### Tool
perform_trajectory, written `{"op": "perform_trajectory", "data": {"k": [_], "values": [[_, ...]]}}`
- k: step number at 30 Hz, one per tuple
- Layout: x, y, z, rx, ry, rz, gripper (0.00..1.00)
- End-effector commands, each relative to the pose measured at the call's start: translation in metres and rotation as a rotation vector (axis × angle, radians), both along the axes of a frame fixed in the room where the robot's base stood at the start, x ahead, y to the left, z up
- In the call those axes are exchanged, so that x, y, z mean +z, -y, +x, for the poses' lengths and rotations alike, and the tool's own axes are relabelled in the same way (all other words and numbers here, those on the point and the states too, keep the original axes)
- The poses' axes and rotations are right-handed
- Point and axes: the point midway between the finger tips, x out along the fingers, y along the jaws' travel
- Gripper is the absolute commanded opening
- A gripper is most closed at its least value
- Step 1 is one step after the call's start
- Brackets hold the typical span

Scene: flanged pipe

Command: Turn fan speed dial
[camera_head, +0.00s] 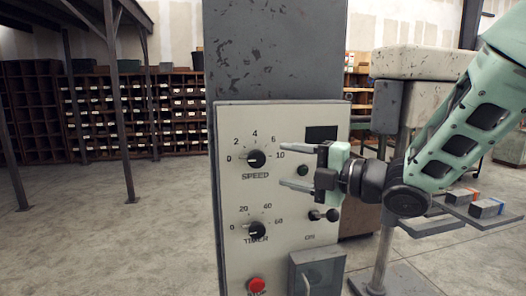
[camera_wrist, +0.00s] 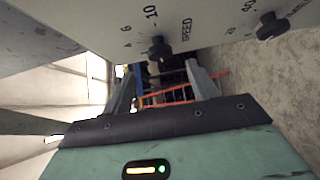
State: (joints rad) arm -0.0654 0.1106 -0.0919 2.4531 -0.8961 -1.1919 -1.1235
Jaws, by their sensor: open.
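The speed dial (camera_head: 256,159) is a round black knob labelled SPEED on a pale control panel (camera_head: 230,200), with a scale from 0 to 10 around it. In the wrist view the speed dial (camera_wrist: 160,48) shows near the top centre, beyond my fingers. My gripper (camera_head: 290,166) is at the right side of the panel, its two fingers spread one above the other and pointing left toward the dial. It is open and empty. The fingertips appear to the right of the dial, apart from it. In the wrist view my gripper (camera_wrist: 163,85) also shows open.
Below is the timer dial (camera_head: 257,230), also in the wrist view (camera_wrist: 272,27). A black toggle switch (camera_head: 322,214), a red button (camera_head: 256,285) and a grey handled box (camera_head: 318,270) are on the panel. Shelves (camera_head: 105,110) stand behind. Floor at left is clear.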

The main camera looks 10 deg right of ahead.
Motion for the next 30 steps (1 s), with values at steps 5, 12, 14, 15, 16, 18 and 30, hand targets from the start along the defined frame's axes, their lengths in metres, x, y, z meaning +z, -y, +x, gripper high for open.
{"op": "perform_trajectory", "data": {"k": [5, 12, 14, 15, 16, 18, 30], "values": [[0.003, -0.026, 0.025, 0.004, -0.004, -0.001, 0.59], [0.002, -0.046, 0.046, 0.001, -0.001, -0.001, 0.59], [0.001, -0.049, 0.048, 0.0, -0.001, 0.001, 0.59], [0.001, -0.05, 0.049, 0.0, -0.001, 0.001, 0.59], [0.0, -0.05, 0.05, 0.0, -0.001, 0.0, 0.59], [0.0, -0.051, 0.05, 0.0, -0.001, 0.001, 0.59], [0.0, -0.05, 0.05, -0.001, -0.001, 0.001, 0.15]]}}
